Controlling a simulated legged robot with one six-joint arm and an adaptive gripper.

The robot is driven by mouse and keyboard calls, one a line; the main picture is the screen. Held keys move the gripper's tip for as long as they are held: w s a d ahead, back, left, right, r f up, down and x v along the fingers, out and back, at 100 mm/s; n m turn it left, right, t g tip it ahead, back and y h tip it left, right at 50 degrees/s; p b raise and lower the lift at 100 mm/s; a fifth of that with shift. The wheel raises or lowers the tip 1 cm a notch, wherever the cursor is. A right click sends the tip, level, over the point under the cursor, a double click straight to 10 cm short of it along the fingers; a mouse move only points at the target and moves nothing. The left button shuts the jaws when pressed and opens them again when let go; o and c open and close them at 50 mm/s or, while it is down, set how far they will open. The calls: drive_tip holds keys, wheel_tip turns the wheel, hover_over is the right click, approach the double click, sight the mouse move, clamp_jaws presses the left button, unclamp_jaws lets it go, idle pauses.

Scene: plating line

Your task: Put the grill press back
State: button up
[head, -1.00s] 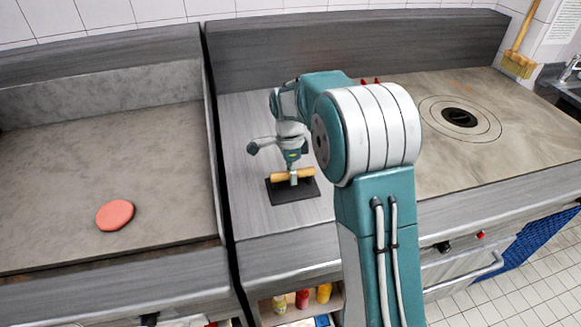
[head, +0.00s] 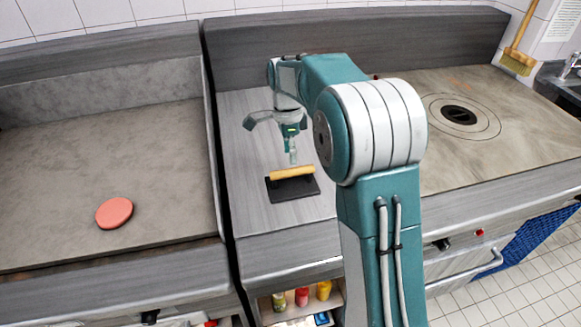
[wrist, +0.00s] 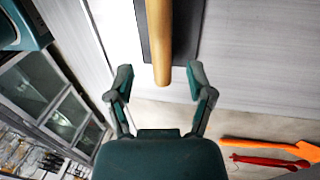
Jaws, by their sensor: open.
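The grill press is a dark flat plate (head: 292,190) with a light wooden handle (head: 293,173). It lies on the grey counter section between the griddle and the round-ringed hob. In the wrist view the wooden handle (wrist: 158,45) runs up from between the fingers, with the dark plate (wrist: 188,30) beneath it. My gripper (head: 292,160) is just above the handle in the head view, empty and apart from it. In the wrist view my gripper (wrist: 158,82) has its two fingers spread on either side of the handle's end.
A pink round patty (head: 114,213) lies on the griddle (head: 60,180) at left. The hob (head: 500,120) is at right. Bottles (head: 302,297) stand on a shelf below. Orange and red utensils (wrist: 270,150) show in the wrist view. Counter (head: 240,130) around the press is clear.

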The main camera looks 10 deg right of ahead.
drive_tip(key=s+r+n+t, duration=0.2)
drive_tip(key=s+r+n, duration=0.4)
drive_tip(key=r, duration=0.5)
drive_tip(key=s+f+n+t, duration=0.2)
drive_tip(key=s+n+t, duration=0.3)
drive_tip(key=s+n, duration=0.7)
drive_tip(key=s, duration=1)
drive_tip(key=shift+s+d+f+t, duration=0.15)
drive_tip(key=shift+t, duration=0.25)
